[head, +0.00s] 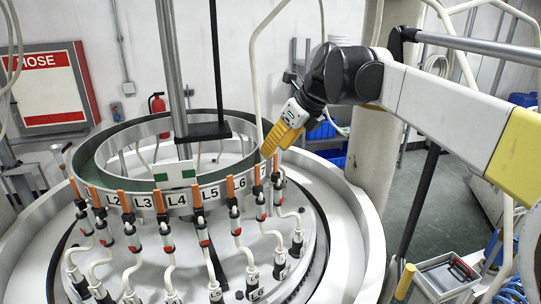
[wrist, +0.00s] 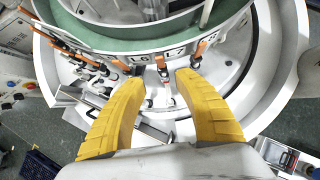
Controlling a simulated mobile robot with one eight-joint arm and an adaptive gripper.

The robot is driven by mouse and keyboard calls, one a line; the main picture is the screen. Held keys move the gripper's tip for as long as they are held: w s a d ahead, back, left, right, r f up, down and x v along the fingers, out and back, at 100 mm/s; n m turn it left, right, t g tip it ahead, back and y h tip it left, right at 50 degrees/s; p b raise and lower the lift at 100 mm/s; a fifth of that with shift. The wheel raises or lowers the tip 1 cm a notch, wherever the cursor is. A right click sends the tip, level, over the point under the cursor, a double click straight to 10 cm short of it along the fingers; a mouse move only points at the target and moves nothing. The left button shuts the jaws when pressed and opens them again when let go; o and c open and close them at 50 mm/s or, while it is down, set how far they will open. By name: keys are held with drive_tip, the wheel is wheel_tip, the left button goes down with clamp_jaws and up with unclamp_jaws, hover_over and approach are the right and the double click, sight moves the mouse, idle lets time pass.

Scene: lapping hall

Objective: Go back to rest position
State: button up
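My gripper (head: 270,152) has yellow fingers and hangs at the right end of the labelled row on the round machine. In the wrist view its two fingers (wrist: 160,78) are spread apart with nothing held between them. Beyond the gap is the L7 line with its orange-handled valve (wrist: 161,64). In the head view the fingertips partly cover the L7 label, and I cannot tell how near they are to it. The white machine ring (head: 210,192) carries labels L2 to L7, with an orange-topped valve and hose below each.
A vertical post (head: 173,75) rises over the machine. A pale column (head: 372,150) stands close behind my arm. A grey tray (head: 447,277) sits at the lower right. A red hose cabinet (head: 50,85) is on the left wall. Green floor shows at the right.

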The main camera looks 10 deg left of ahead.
drive_tip(key=s+d+f+n+t+h, duration=0.1)
drive_tip(key=s+d+f+n, duration=0.1)
drive_tip(key=s+d+n, duration=0.5)
drive_tip(key=s+d+f+n+t+h, duration=0.15)
drive_tip(key=s+d+n, duration=0.3)
drive_tip(key=d, duration=0.55)
drive_tip(key=s+d+f+n+h, duration=0.3)
drive_tip(key=s+d+f+n, duration=1)
drive_tip(key=s, duration=0.4)
drive_tip(key=shift+t, duration=0.55)
drive_tip(key=f+b, duration=1.2)
drive_tip(key=f, duration=0.1)
drive_tip(key=f+b, duration=2.5)
drive_tip(key=f, duration=0.1)
drive_tip(key=shift+a+f, duration=0.1)
drive_tip(key=shift+a, duration=0.15)
